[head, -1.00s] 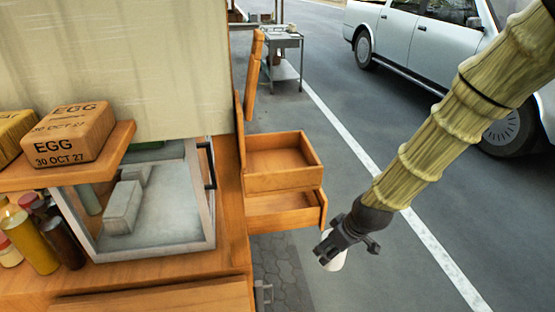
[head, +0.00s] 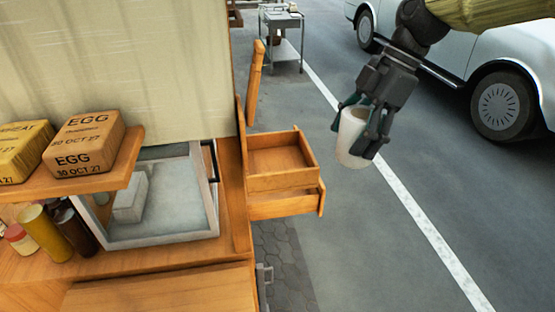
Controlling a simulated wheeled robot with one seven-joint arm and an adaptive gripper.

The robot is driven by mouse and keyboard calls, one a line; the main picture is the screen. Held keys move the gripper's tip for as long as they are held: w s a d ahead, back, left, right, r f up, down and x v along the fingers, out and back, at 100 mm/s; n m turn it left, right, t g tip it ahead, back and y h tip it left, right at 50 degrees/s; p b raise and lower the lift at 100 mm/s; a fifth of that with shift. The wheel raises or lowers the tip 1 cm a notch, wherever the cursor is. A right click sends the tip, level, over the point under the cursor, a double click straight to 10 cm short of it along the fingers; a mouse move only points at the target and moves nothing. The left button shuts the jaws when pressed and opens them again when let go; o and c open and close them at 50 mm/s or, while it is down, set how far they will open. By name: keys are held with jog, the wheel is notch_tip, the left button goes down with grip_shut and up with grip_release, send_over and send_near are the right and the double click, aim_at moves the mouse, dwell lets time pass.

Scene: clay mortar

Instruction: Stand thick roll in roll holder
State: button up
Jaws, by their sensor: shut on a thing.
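A thick white roll (head: 353,136) is in my gripper (head: 369,128) in the head view, right of the open drawers. The gripper is shut on it, with dark fingers at its sides. The roll is close to upright, slightly tilted, with its open top end showing. It appears held in the air in front of the road. I cannot make out a roll holder in this view.
An open upper drawer (head: 281,181) and a lower drawer (head: 287,204) stick out from the wooden counter (head: 150,257). A grey cart (head: 283,22) and white car (head: 480,60) stand farther back.

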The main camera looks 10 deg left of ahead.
jog(key=shift+s+r, duration=0.1)
jog(key=shift+r, duration=0.35)
jog(key=shift+a, duration=0.4)
jog(key=a+p, duration=0.1)
jog(key=a, duration=0.4)
jog(key=a+f+p, duration=0.1)
jog(key=a+p, duration=0.1)
jog(key=a, duration=0.2)
jog(key=a+p, duration=0.2)
jog(key=a, duration=0.3)
jog(key=shift+a+f, duration=0.2)
jog(key=shift+a, duration=0.1)
jog(key=shift+a+f+p, duration=0.15)
jog(key=shift+a+p, duration=0.05)
jog(key=shift+p, duration=0.35)
notch_tip(320, 180, down, 3)
jog(key=shift+a+p, duration=0.1)
jog(key=shift+p, duration=0.65)
jog(key=shift+f, duration=0.2)
jog(key=shift+f, duration=0.2)
jog(key=o, duration=1.8)
